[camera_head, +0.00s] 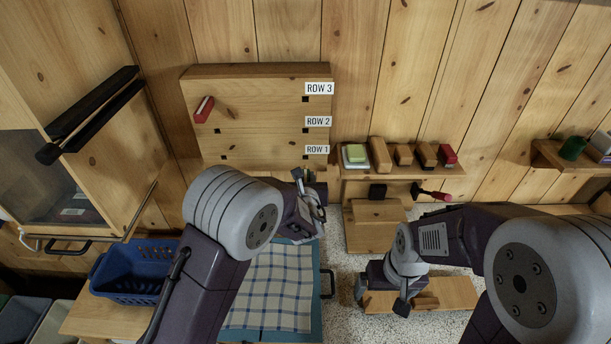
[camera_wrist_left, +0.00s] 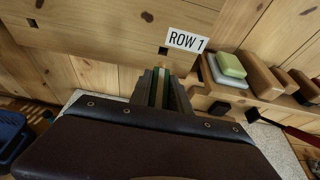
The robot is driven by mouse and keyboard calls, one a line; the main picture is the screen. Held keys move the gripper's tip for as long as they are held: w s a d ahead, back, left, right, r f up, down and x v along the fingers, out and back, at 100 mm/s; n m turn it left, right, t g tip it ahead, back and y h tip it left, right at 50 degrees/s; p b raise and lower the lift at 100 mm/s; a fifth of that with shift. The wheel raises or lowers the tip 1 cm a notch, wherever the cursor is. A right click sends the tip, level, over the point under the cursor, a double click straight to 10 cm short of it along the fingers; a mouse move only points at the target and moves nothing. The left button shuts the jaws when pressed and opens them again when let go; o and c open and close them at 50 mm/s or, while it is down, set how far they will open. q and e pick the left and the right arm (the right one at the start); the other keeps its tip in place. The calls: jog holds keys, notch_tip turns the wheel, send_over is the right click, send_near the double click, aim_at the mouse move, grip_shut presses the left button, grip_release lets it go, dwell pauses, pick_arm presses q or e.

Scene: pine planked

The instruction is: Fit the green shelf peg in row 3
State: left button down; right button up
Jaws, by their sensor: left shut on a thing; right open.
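The wooden peg board (camera_head: 262,80) leans at the back wall with square dark holes beside labels ROW 3 (camera_head: 319,88), ROW 2 (camera_head: 317,121) and ROW 1 (camera_head: 317,149). The right-hand ROW 3 hole (camera_head: 305,99) is empty. A red peg (camera_head: 204,109) sticks out at the left, at about ROW 3 height. My left gripper (camera_head: 312,197) is below the board's lower right corner, shut on a thin greenish piece (camera_wrist_left: 160,88), likely the green shelf peg, mostly hidden by the fingers. The ROW 1 label (camera_wrist_left: 187,40) is just ahead. My right gripper (camera_head: 403,303) is low, open, over a wooden board.
A wall shelf (camera_head: 400,173) right of the board holds a green sponge (camera_head: 356,153) and several wooden blocks. A blue basket (camera_head: 133,272) and a checked cloth (camera_head: 270,285) lie at lower left. A cabinet with a black handle (camera_head: 95,110) stands left.

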pick_arm(q)
jog(key=shift+s+b, duration=0.3)
jog(key=shift+s, duration=0.75)
notch_tip(320, 180, up, 20)
jog(key=p, duration=1)
jog(key=shift+s+p, duration=0.3)
jog(key=shift+s, duration=0.1)
jog(key=shift+w, duration=0.1)
send_over(305, 170)
